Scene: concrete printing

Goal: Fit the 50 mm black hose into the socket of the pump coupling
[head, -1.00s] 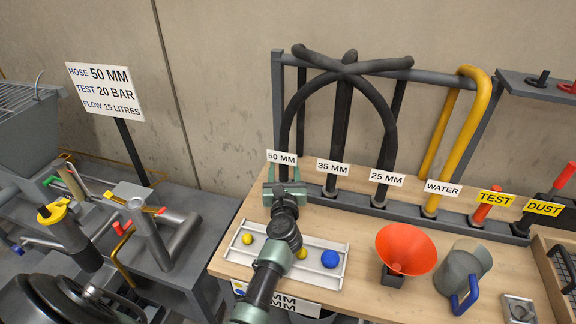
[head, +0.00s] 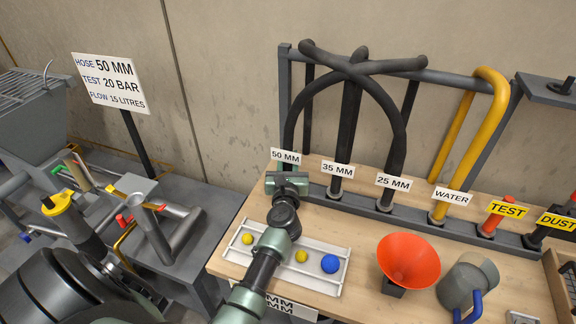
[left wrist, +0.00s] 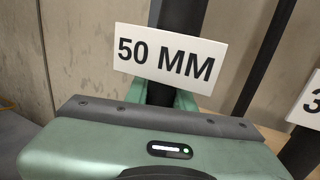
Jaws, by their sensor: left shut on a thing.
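The black hose (head: 290,125) behind the 50 MM label (head: 285,156) stands in the rack at the back of the bench and arches up to the right. My left gripper (head: 287,173) is shut on this hose low down, just below the label. In the left wrist view the hose (left wrist: 182,18) rises behind the label, with green fingers (left wrist: 160,98) on both sides of it. The label hides part of the grip. The pump (head: 40,115) is at the left, with grey pipes (head: 150,225) beside it; I cannot tell which opening is the coupling's socket. My right gripper is out of view.
Hoses marked 35 MM (head: 338,170) and 25 MM (head: 393,182) stand close to the right, their tops crossing. A white tray (head: 262,273) with balls, an orange funnel (head: 408,258) and a grey can (head: 465,285) are in front. A sign (head: 108,80) reads 50 MM.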

